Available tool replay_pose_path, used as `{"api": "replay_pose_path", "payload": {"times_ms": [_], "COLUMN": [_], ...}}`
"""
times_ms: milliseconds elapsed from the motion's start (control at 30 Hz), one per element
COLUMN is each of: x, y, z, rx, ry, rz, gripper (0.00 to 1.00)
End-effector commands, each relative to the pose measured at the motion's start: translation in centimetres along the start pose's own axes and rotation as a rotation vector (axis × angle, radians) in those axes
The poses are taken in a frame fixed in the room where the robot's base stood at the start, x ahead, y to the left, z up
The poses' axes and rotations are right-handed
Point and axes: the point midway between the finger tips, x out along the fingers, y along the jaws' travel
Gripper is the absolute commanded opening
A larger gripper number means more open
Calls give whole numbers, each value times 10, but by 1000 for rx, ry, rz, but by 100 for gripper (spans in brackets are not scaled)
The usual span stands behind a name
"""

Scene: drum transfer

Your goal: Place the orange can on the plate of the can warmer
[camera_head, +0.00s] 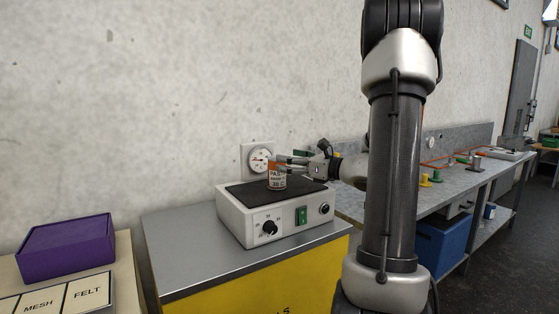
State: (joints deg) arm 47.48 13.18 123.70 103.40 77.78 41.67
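The can warmer (235,213) is a white box with a dark flat plate (243,190) on top. It has a black dial and a green switch on its front. The small orange can (277,179), with a white label, is upright over the middle of the plate. Its base appears to touch the plate. My gripper (282,161) reaches in from the right, with its fingers at the upper part of the can. Whether the fingers press on the can or stand slightly apart is too small to tell.
The warmer stands on a grey-topped yellow cabinet (190,245). A round gauge (261,159) is on the wall behind. A purple box (66,249) and a tray labelled MESH and FELT (85,292) are at left. A long bench (455,187) with small coloured items runs along the right.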

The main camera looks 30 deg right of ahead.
Motion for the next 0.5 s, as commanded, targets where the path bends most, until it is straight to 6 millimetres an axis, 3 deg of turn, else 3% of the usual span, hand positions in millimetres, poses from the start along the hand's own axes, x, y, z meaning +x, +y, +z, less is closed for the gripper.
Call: {"api": "replay_pose_path", "payload": {"times_ms": [200, 367, 433, 500], "x": [-46, -63, -63, -58], "y": [-1, 1, 11, 40], "z": [0, 0, 0, -3], "rx": [0, -3, -23, -86], "ry": [0, 2, 19, 70], "rz": [-3, 2, 30, 106], "gripper": [73, 73, 73, 73]}}
